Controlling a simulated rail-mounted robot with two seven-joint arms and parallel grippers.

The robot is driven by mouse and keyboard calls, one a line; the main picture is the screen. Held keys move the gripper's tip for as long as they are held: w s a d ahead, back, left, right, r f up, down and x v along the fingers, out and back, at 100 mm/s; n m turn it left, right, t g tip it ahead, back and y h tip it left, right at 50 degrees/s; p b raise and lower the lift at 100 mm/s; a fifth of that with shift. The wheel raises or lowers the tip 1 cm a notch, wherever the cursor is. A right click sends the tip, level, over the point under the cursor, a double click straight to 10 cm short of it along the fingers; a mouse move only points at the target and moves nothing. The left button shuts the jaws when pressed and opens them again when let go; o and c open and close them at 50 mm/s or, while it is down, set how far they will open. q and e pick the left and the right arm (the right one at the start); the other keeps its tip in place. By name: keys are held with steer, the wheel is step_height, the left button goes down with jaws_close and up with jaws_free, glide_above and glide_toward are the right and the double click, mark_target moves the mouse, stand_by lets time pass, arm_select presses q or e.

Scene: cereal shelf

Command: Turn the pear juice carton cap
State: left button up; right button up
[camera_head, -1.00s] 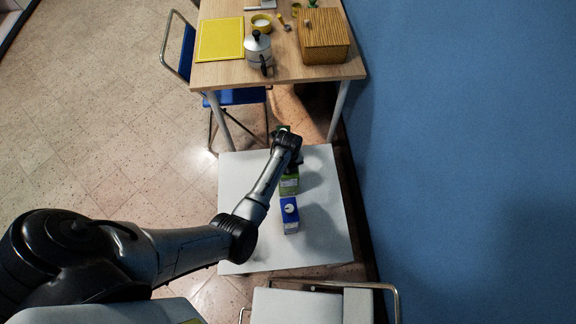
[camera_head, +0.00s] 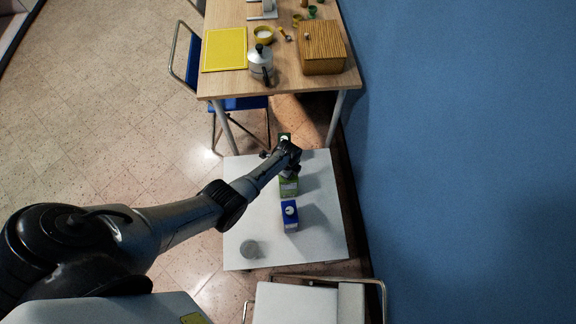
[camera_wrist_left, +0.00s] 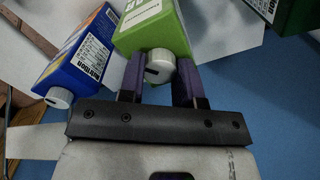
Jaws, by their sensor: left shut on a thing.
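A light green carton (camera_head: 288,188) stands on the white table, and it also shows in the left wrist view (camera_wrist_left: 155,30). I cannot read which juice it holds. Its white round cap (camera_wrist_left: 160,65) has a dark slot and faces my left gripper (camera_wrist_left: 161,80). The purple fingers sit on either side of the cap, shut on it. In the head view my left gripper (camera_head: 289,171) is over the far end of this carton and partly hides it. My right gripper is not in view.
A blue carton (camera_head: 290,222) with a white cap stands nearer me. A dark green carton (camera_head: 284,137) is behind my gripper. A grey round thing (camera_head: 250,249) lies at the white table's (camera_head: 322,240) near left. A wooden table (camera_head: 225,80) stands beyond.

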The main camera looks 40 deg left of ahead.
arm_select(q)
steer(key=n, duration=0.3)
steer(key=shift+n+p, duration=0.4)
steer(key=n, duration=0.3)
steer(key=shift+d+n, duration=0.1)
steer(key=shift+n, duration=0.2)
steer(key=n+p, duration=0.1)
steer(key=n, duration=1.2)
steer(key=shift+n, duration=0.3)
steer(key=n, duration=0.3)
steer(key=shift+n+p, duration=0.3)
steer(key=shift+n, duration=1.8)
